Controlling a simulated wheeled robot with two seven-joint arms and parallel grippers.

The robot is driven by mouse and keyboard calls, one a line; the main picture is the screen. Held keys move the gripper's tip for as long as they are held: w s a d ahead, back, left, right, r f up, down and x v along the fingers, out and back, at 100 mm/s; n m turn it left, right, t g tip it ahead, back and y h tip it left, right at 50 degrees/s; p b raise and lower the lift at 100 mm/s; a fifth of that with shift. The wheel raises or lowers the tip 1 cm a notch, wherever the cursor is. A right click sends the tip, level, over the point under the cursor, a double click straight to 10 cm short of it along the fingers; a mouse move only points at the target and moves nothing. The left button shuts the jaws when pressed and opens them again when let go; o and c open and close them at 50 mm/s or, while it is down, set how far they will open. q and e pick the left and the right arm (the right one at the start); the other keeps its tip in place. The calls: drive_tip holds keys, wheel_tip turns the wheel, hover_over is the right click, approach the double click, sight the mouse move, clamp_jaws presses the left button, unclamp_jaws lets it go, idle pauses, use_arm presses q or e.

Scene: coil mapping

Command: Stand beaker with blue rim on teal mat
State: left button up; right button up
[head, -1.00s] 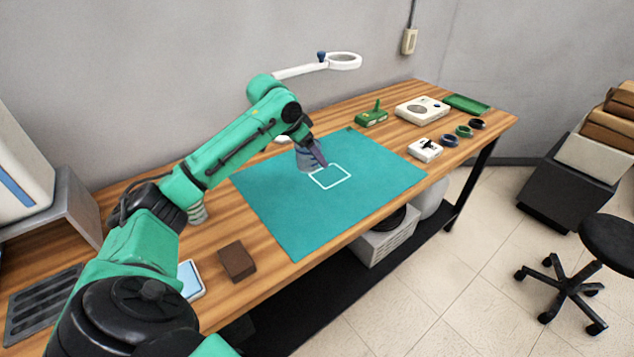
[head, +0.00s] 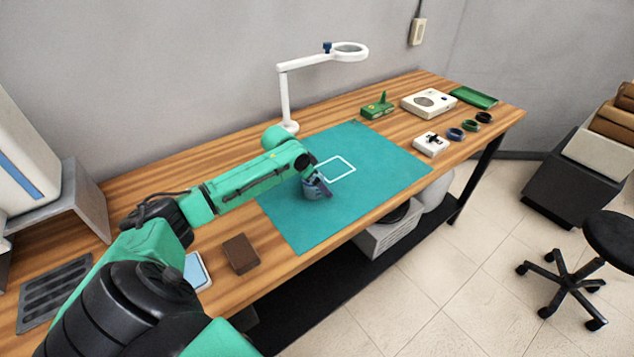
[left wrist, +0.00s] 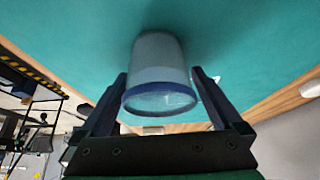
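The beaker (head: 312,192) is pale and see-through, with a blue rim. It is over the near-left part of the teal mat (head: 380,170), left of and nearer than the white square outline. My left gripper (head: 320,186) has its fingers on either side of the beaker and appears shut on it. In the left wrist view, the blue-rimmed mouth of the beaker (left wrist: 158,70) faces the camera between the fingers (left wrist: 160,95), and its far end is at or just above the mat. I cannot tell whether its base touches. My right gripper is out of view.
A white magnifier lamp (head: 285,95) stands behind the mat. A brown block (head: 240,253) and a light-blue pad (head: 196,272) lie at the near left. A green device (head: 378,106), white boxes (head: 428,102) and several dark rings (head: 470,126) sit to the right. The mat's right half is clear.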

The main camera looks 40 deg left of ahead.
use_arm(q)
drive_tip(key=shift+s+a+r, duration=0.1)
drive_tip(key=shift+s+r, duration=0.05)
drive_tip(key=shift+r, duration=0.15)
drive_tip(key=b+v, duration=0.1)
drive_tip(key=v, duration=1)
drive_tip(key=shift+r, duration=0.2)
drive_tip(key=shift+r, duration=0.1)
